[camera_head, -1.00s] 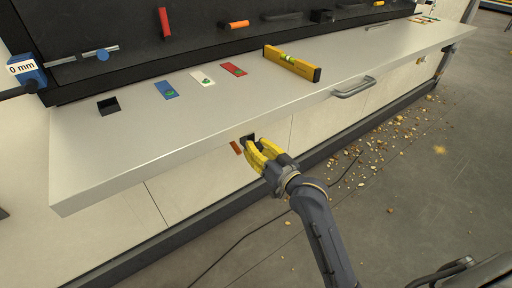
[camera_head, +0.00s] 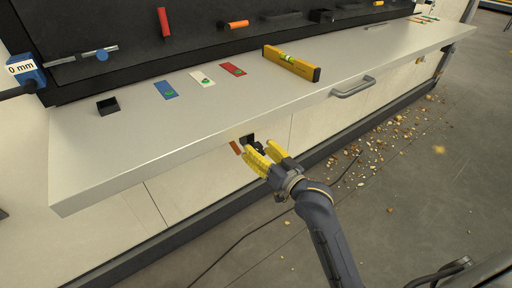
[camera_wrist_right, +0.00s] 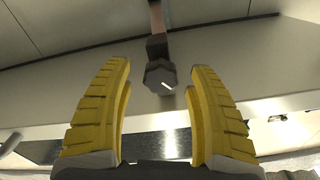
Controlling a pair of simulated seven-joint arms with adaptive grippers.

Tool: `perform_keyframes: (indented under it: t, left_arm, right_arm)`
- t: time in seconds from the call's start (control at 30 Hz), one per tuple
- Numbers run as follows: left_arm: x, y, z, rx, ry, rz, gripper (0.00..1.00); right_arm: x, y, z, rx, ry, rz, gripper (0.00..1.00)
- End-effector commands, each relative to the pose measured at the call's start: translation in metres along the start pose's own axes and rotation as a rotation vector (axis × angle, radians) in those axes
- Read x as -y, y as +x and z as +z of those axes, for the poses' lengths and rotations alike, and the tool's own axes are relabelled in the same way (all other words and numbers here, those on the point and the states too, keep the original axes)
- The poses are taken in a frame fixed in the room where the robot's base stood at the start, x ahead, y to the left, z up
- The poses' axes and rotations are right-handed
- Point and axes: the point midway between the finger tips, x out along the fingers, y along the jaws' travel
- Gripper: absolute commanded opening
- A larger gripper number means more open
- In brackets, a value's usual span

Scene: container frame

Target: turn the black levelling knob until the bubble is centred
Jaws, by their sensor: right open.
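The black levelling knob (camera_wrist_right: 160,76) has a faceted head with a white mark and sits between my right fingers in the right wrist view, with a visible gap on both sides. In the head view its dark mount (camera_head: 247,139) shows under the bench's front edge. My right gripper (camera_head: 259,149) is open and empty, its yellow fingers to either side of the knob; it also shows in the right wrist view (camera_wrist_right: 160,80). A yellow spirit level (camera_head: 298,67) with a green vial (camera_head: 284,57) lies on the bench top; its bubble is too small to read. My left gripper is out of view.
The grey bench top (camera_head: 200,120) carries blue (camera_head: 165,90), white (camera_head: 202,78) and red (camera_head: 233,69) cards and a small black box (camera_head: 108,106). A grey handle (camera_head: 353,87) juts from the front edge. A cable and debris lie on the floor.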

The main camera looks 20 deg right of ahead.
Motion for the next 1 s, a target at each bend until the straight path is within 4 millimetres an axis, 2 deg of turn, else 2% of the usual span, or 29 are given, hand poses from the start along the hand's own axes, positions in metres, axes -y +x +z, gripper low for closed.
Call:
perform_keyframes:
  t: [0.3,0.5,0.7,1.0]
  left_arm:
    - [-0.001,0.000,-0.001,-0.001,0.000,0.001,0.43]
    - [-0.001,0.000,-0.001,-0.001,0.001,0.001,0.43]
    - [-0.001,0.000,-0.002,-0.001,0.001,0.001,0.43]
    - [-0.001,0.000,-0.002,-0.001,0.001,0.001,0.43]
  right_arm:
    - [0.000,-0.057,0.001,0.003,-0.001,0.000,0.58]
    - [0.000,-0.083,0.001,0.002,0.000,0.000,0.58]
    - [0.000,-0.097,0.000,0.001,0.000,0.000,0.58]
    - [0.000,-0.101,0.000,0.000,0.001,-0.001,0.58]
